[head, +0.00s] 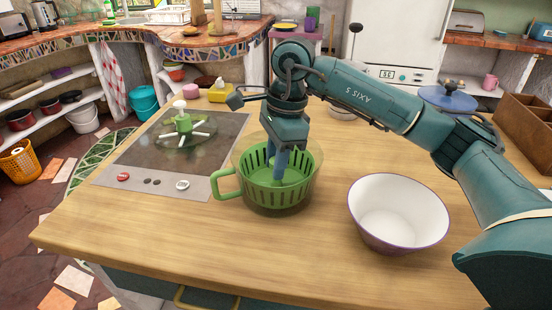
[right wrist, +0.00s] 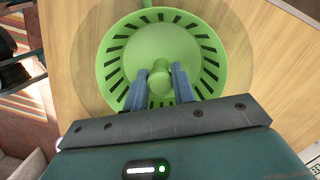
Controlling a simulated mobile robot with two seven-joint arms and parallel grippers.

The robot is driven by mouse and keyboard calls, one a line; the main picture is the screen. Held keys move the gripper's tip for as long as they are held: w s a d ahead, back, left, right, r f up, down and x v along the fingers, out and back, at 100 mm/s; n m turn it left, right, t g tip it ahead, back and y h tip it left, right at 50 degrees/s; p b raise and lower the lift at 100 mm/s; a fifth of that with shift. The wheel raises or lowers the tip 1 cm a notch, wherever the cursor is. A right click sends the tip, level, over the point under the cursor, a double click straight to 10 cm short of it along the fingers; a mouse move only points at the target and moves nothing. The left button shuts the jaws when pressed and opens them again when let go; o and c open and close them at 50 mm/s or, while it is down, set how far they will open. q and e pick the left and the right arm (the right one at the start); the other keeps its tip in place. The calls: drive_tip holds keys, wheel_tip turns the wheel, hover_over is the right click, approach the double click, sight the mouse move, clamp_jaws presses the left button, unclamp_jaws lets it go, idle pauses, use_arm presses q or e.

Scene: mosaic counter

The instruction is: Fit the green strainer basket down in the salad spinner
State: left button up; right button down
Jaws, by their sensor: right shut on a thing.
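The green strainer basket (head: 283,192) is slotted and upright, with a post in its middle. It is inside the clear bowl of the salad spinner (head: 226,184), which has a green handle at its left. The bowl's clear wall seems to rise around the basket; I cannot tell whether the basket touches the bottom. My right gripper (head: 278,180) reaches down into the basket. In the right wrist view, the basket (right wrist: 160,45) shows from above, with my right gripper's (right wrist: 160,85) fingers on both sides of its post, shut on it. My left gripper is not in view.
A clear lid with a green and white knob (head: 183,120) lies on the dark hob (head: 125,165) to the left. A white bowl (head: 398,218) stands close to the right. A blue lidded pot (head: 447,100) and a wooden box (head: 524,125) are farther right. The front counter is clear.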

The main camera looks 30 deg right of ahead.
drive_tip(key=shift+f+b, duration=0.3)
drive_tip(key=shift+f, duration=0.1)
drive_tip(key=c, duration=1.1)
unclamp_jaws()
drive_tip(key=r, duration=0.4)
drive_tip(key=d+r, duration=0.1)
drive_tip(key=r, duration=0.3)
drive_tip(key=d+r+p, duration=0.1)
drive_tip(key=r, duration=0.4)
drive_tip(key=shift+s, duration=0.1)
